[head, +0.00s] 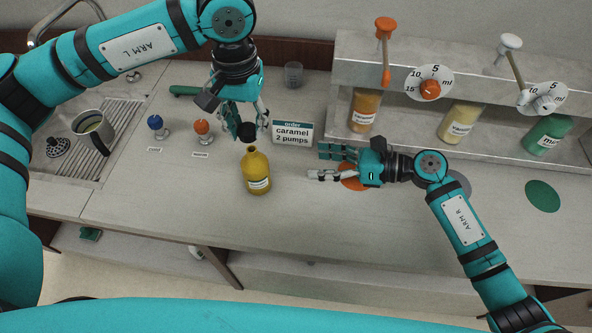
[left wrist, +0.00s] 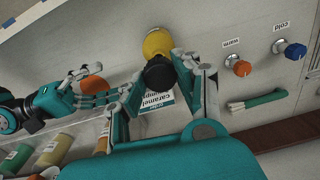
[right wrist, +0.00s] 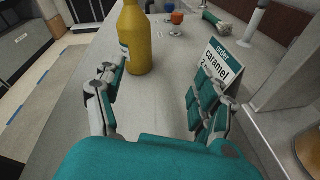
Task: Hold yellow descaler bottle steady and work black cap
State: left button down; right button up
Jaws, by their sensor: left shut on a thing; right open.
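The yellow descaler bottle (head: 256,172) stands upright on the counter left of centre, with a white label. It also shows in the left wrist view (left wrist: 157,42) and the right wrist view (right wrist: 136,42). I cannot tell whether the cap touches the neck. My right gripper (head: 317,163) is open and empty to the right of the bottle, fingers pointing at it. The bottle stands ahead of its fingertips, apart from them.
The order card (head: 292,132) reading caramel, 2 pumps, stands just behind, between the grippers. Blue (head: 156,125) and orange (head: 202,128) taps are left of the bottle, near the sink. A shelf of syrup bottles with pumps (head: 460,120) is at the right. The counter in front of the bottle is clear.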

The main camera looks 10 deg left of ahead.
aim_at(269, 175)
jog(key=s+a+n, duration=0.1)
jog(key=a, duration=0.1)
jog(key=a+n+g, duration=0.1)
jog(key=a+n, duration=0.1)
jog(key=s+a+f+n, duration=0.1)
jog(key=a, duration=0.1)
jog(key=shift+s+f+n+g+h, duration=0.1)
jog(key=shift+s+n+g+h, duration=0.2)
jog(key=shift+g+h, duration=0.1)
jog(key=x, duration=0.7)
jog(key=shift+a+f, duration=0.15)
jog(key=shift+a, duration=0.05)
jog(key=c, duration=1.5)
grip_shut()
jog(key=shift+s+f, duration=0.1)
jog(key=o, duration=1.6)
grip_release()
jog(key=c, duration=1.5)
